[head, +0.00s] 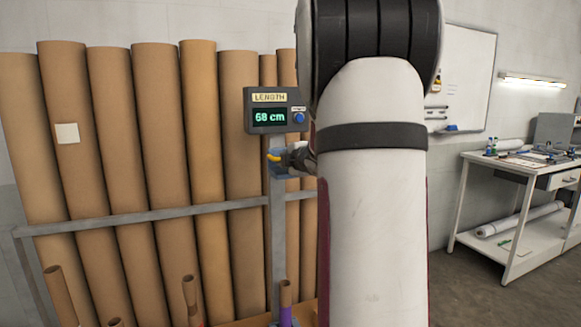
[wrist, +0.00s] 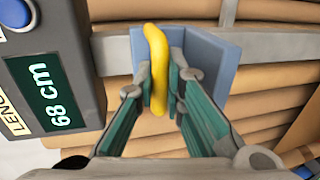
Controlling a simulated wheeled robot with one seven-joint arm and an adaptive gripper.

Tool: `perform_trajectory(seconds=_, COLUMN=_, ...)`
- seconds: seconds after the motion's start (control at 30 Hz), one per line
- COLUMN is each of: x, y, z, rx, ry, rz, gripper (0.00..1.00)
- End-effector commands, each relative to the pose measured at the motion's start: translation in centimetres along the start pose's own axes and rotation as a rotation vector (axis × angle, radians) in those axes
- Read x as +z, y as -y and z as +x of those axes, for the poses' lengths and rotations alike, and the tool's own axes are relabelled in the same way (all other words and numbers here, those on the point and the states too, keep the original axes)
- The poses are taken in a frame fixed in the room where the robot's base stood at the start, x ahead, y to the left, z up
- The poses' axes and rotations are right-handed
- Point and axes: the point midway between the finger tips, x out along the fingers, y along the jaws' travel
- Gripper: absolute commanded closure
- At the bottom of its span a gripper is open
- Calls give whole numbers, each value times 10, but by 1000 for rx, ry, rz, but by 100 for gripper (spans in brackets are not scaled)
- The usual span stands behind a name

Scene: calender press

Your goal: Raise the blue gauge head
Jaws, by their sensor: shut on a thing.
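The blue gauge head (head: 279,172) sits on a grey upright post (head: 277,240), below a display reading 68 cm. In the wrist view the gauge head (wrist: 226,50) is a blue-grey block with a yellow handle (wrist: 156,70) standing out from it. My gripper (head: 281,157) is at the gauge head in the head view, partly hidden by my arm. In the wrist view my gripper (wrist: 160,85) has its two fingers closed on either side of the yellow handle.
The length display (head: 270,110) with a blue button (head: 299,118) is just above the gauge head. Tall cardboard tubes (head: 140,150) lean behind a grey rail (head: 150,215). Shorter tubes stand low in front, one with a purple band (head: 286,316). A white workbench (head: 520,175) is at right.

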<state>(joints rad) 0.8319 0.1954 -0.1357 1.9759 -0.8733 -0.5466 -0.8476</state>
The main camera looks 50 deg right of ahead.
Motion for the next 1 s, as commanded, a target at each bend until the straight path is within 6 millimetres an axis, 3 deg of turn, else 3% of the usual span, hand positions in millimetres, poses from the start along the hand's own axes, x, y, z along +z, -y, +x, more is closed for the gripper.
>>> perform_trajectory(seconds=0.03, x=1, y=-10, z=-3, rx=3, ry=-1, rz=-1, gripper=100)
perform_trajectory(seconds=0.2, x=1, y=-22, z=-5, rx=3, ry=0, rz=-2, gripper=100)
perform_trajectory(seconds=0.7, x=0, y=-29, z=-6, rx=10, ry=0, rz=-1, gripper=100)
perform_trajectory(seconds=0.73, x=0, y=-29, z=-6, rx=10, ry=0, rz=-1, gripper=83)
perform_trajectory(seconds=0.8, x=0, y=-29, z=-6, rx=9, ry=0, rz=-1, gripper=68)
perform_trajectory(seconds=1.0, x=0, y=-26, z=-5, rx=4, ry=0, rz=-1, gripper=68)
